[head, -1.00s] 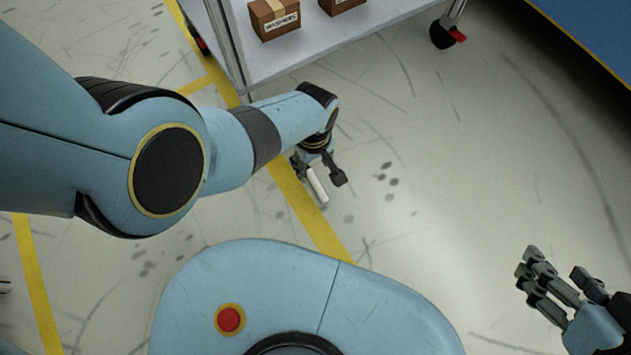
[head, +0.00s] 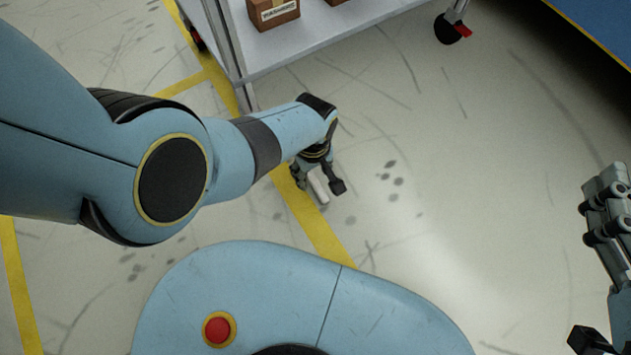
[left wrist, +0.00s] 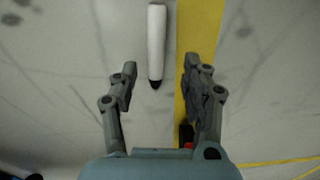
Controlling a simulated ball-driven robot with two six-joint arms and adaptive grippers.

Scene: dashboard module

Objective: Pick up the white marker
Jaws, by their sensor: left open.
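The white marker (left wrist: 157,42) lies on the floor beside the yellow line in the left wrist view, its dark tip toward my gripper. It also shows partly in the head view (head: 320,189), where the gripper hides some of it. My left gripper (head: 319,186) is open and points down at the floor near the marker. In the left wrist view its fingers (left wrist: 158,77) stand apart, with the marker's dark end between them in the picture; whether they touch it I cannot tell. My right gripper (head: 597,260) is at the right edge of the head view, fingers apart, partly cut off.
A wheeled cart (head: 290,50) stands at the top, with a cardboard box (head: 272,12) on its shelf and a caster (head: 452,30) at its right. A blue surface (head: 605,25) is at top right. The yellow line (head: 325,235) runs under my left arm. Floor to the right is clear.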

